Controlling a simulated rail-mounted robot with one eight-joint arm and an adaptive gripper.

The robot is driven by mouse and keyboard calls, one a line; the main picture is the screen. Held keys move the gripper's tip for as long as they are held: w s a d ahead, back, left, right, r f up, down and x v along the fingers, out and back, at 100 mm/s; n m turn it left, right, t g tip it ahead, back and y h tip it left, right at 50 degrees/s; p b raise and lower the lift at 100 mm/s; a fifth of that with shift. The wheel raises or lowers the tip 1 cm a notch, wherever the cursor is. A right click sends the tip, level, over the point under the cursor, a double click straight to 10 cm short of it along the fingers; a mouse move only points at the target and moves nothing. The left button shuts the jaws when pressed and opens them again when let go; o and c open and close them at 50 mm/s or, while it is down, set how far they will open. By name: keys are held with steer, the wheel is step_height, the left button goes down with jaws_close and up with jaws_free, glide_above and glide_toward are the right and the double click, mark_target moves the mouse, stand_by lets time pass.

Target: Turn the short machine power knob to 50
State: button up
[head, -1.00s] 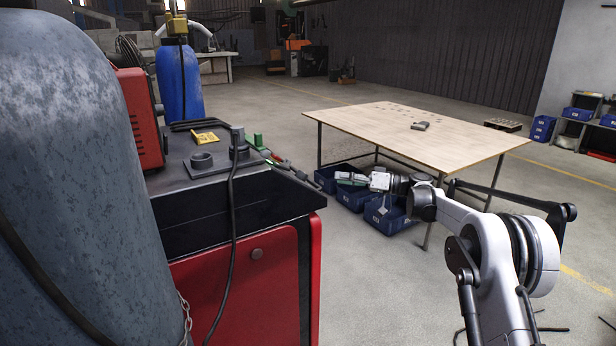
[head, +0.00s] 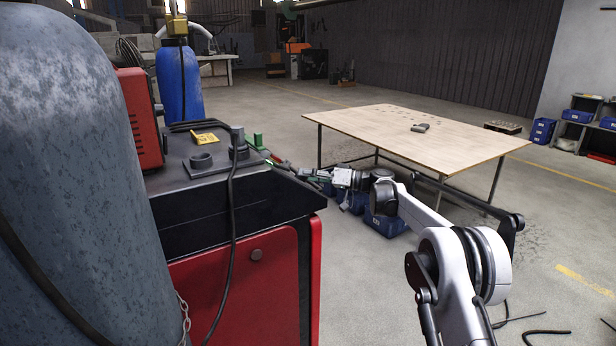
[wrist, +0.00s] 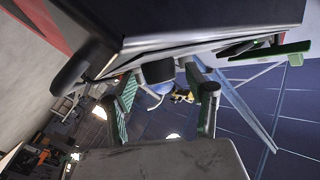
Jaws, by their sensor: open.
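The short machine (head: 240,285) is red with a black top, at the left centre of the head view. Its panel facing my gripper is turned away there, and I cannot make out the power knob or its scale. My gripper (head: 312,174) is just right of the machine's top right corner. In the wrist view my gripper (wrist: 161,74) has its two green-padded fingers apart. A small dark block (wrist: 158,71) shows between the fingertips below the machine's dark edge (wrist: 190,25); I cannot tell if it is the knob. No grip on anything shows.
A large grey gas cylinder (head: 65,180) stands at the left front. A black cable (head: 232,220) hangs down the machine's front. The floor at right is mostly open.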

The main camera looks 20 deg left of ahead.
steer(key=c, duration=1.1)
steer(key=shift+s+m+t, duration=0.1)
steer(key=shift+m+t, duration=0.4)
steer(key=m+t, duration=0.1)
steer(key=m+t+h, duration=0.2)
steer(key=shift+s+r, duration=0.25)
steer(key=m+t+h, duration=0.1)
steer(key=m, duration=0.1)
steer(key=m+t+h+p, duration=0.1)
steer(key=t+h, duration=0.1)
steer(key=shift+s+a+r+m, duration=0.1)
steer(key=shift+s+r+m, duration=0.05)
steer(key=shift+m, duration=0.25)
steer(key=m+h+p, duration=0.1)
steer(key=h, duration=0.1)
steer(key=m+t+h, duration=0.1)
steer(key=m+h, duration=0.1)
steer(key=shift+s+a+r+t+p, duration=0.1)
steer(key=shift+a+r+t+p, duration=0.1)
steer(key=shift+t+p, duration=0.15)
steer(key=shift+a+m+h+p, duration=0.1)
steer(key=shift+m+h+p, duration=0.55)
steer(key=shift+m+h, duration=0.75)
steer(key=shift+t+h, duration=0.25)
steer(key=shift+h, duration=0.05)
